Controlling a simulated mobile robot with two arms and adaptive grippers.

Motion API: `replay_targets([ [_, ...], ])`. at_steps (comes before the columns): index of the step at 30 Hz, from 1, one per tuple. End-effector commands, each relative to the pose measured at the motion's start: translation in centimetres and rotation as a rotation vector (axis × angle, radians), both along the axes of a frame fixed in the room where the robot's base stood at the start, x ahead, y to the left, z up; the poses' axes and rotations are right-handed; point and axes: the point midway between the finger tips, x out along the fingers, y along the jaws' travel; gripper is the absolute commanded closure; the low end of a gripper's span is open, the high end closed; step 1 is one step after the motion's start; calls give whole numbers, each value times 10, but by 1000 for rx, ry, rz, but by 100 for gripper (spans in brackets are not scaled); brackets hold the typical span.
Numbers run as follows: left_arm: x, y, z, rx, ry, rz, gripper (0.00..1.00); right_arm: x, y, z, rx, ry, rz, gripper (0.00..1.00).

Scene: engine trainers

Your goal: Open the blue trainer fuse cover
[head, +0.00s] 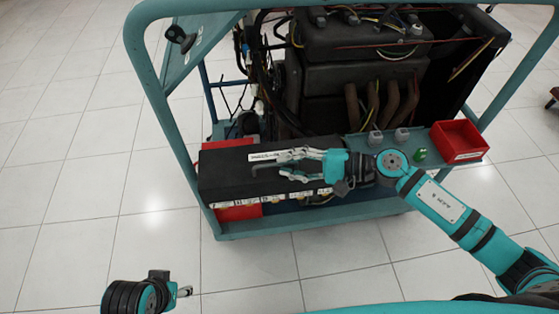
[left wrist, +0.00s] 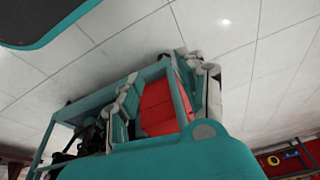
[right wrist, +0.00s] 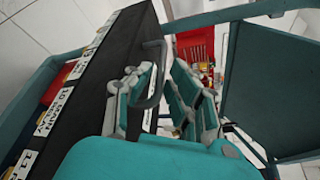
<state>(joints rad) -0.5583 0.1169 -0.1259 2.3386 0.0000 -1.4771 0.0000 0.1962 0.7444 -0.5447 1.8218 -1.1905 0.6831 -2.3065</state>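The fuse cover (head: 225,172) is a long black lid on a box low at the front of the blue-green engine trainer frame (head: 153,75). It looks closed, with labels along its front edge. It also shows in the right wrist view (right wrist: 105,75), where a dark bar handle (right wrist: 157,80) stands on it. My right gripper (head: 270,165) is over the cover; its fingers (right wrist: 163,72) are apart with the handle between them, nearer the left finger. I cannot tell whether they touch. My left gripper (head: 187,291) is low at left over the floor; its fingers are apart and empty in the left wrist view (left wrist: 160,75).
A red open tray (head: 458,141) and small caps, one green (head: 420,155), sit on the ledge right of the cover. The engine (head: 350,75) rises behind it. Frame posts stand on both sides. The tiled floor (head: 80,200) at left is clear.

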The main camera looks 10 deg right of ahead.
Motion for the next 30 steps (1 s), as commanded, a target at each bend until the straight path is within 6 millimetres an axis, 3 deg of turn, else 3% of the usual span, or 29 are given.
replay_targets([
  [6,2,-1,-9,0,6,-1,60,8,21,-4,1,1,-1,81],
  [16,2,0,-11,0,5,-1,60,9,24,-6,0,1,-1,81],
  [21,2,0,-11,0,5,0,60,9,24,-6,0,1,0,100],
  [30,2,0,-11,0,6,0,60,9,24,-6,0,1,0,100],
])
